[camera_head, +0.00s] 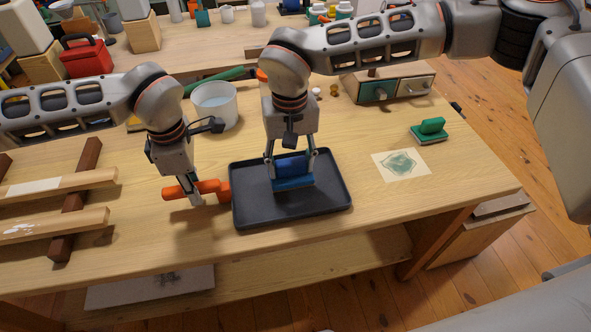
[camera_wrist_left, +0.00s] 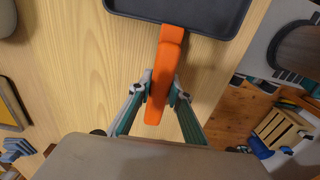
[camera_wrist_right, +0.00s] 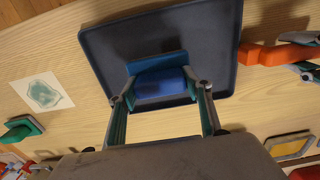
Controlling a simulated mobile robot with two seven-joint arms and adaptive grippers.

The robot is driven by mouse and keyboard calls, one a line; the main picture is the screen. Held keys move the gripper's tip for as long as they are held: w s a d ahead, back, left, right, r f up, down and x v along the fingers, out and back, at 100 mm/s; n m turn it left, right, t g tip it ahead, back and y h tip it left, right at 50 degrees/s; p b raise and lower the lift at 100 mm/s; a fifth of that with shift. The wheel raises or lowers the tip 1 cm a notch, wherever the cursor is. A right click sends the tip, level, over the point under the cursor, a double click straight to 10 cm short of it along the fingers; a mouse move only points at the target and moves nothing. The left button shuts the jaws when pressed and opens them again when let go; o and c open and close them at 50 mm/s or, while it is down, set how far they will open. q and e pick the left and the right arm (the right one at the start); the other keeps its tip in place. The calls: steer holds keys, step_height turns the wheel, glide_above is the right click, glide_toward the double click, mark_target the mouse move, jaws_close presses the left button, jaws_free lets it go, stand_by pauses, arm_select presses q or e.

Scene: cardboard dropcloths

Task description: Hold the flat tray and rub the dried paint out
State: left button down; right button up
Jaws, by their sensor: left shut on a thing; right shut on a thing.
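The dark flat tray (camera_head: 330,199) lies on the wooden bench, with an orange handle (camera_head: 211,188) at its left side. My left gripper (camera_head: 195,196) is shut on this orange handle, which also shows in the left wrist view (camera_wrist_left: 163,80). My right gripper (camera_head: 291,172) is shut on a blue block-like tool (camera_head: 293,170) with a flat lower part. In the right wrist view the blue tool (camera_wrist_right: 160,82) is between the fingers, over the tray floor. It appears to be on or just above the tray floor. I cannot make out dried paint in the tray.
A white bucket (camera_head: 214,105) stands behind the tray. A stained paper (camera_head: 401,165) and a green-handled block (camera_head: 429,131) lie to the right, with a small drawer box (camera_head: 391,88) behind. Wooden slats (camera_head: 60,186) lie at left. The bench front edge is close.

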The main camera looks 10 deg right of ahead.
steer(key=shift+d+r, duration=0.1)
steer(key=shift+r, duration=2.6)
arm_select(q)
steer(key=c, duration=1.8)
jaws_free()
steer(key=shift+o, duration=0.5)
steer(key=shift+r, duration=0.1)
steer(key=shift+r+p, duration=1.35)
steer(key=shift+r, duration=0.65)
arm_select(e)
steer(key=shift+r, duration=1.9)
arm_select(q)
steer(key=shift+r+p, duration=1.2)
steer(key=shift+r, duration=0.75)
arm_select(e)
step_height(320, 180, up, 3)
